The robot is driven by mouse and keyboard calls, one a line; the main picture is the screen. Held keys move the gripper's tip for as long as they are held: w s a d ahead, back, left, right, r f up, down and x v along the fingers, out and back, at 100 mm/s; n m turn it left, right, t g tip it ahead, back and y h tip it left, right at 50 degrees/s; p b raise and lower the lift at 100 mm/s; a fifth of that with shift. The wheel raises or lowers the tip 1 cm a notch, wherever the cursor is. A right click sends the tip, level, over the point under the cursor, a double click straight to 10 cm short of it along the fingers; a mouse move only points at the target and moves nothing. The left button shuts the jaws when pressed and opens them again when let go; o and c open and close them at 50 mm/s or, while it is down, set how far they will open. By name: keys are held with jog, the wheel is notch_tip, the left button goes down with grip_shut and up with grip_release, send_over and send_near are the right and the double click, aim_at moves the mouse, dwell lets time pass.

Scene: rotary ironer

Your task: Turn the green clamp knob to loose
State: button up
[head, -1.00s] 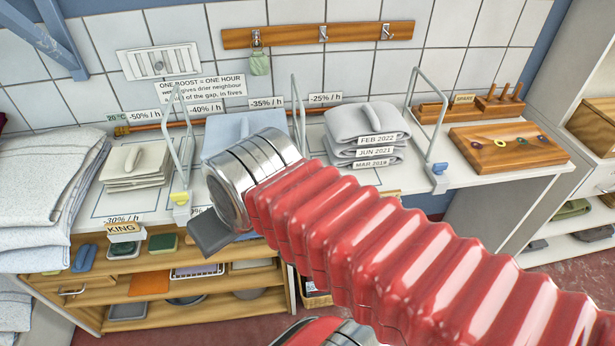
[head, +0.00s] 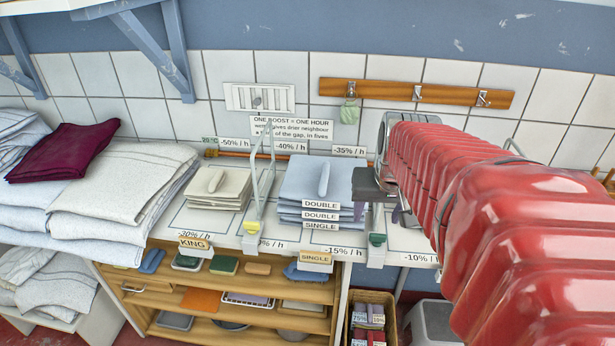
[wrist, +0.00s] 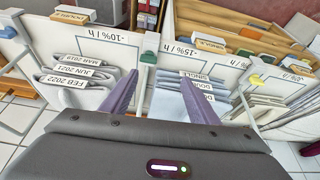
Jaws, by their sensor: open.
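The green clamp knob (head: 377,239) sits on a white clamp at the shelf's front edge, at the foot of a divider, right of the blue linen stack. In the wrist view the green knob (wrist: 150,42) shows beyond my fingertips, roughly in line with the gap between them. My gripper (head: 386,208) is above and behind the knob in the head view, partly hidden by its own dark body. In the wrist view my gripper (wrist: 158,77) has its two purple fingers spread, with nothing between them. I see no contact with the knob.
A yellow knob (head: 250,227) marks the clamp to the left. The blue linen stack (head: 310,190) stands close left of my gripper. A grey stack (wrist: 80,78) lies across the divider. Wooden cubbies (head: 220,290) and a basket (head: 372,315) are below.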

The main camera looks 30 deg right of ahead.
aim_at(378, 235)
jog(key=d, duration=0.3)
jog(key=shift+s+f+m, duration=0.1)
jog(key=shift+f+m, duration=0.1)
jog(key=shift+m, duration=0.1)
jog(key=x, duration=1.3)
jog(key=shift+d+f, duration=0.1)
jog(key=shift+f, duration=0.35)
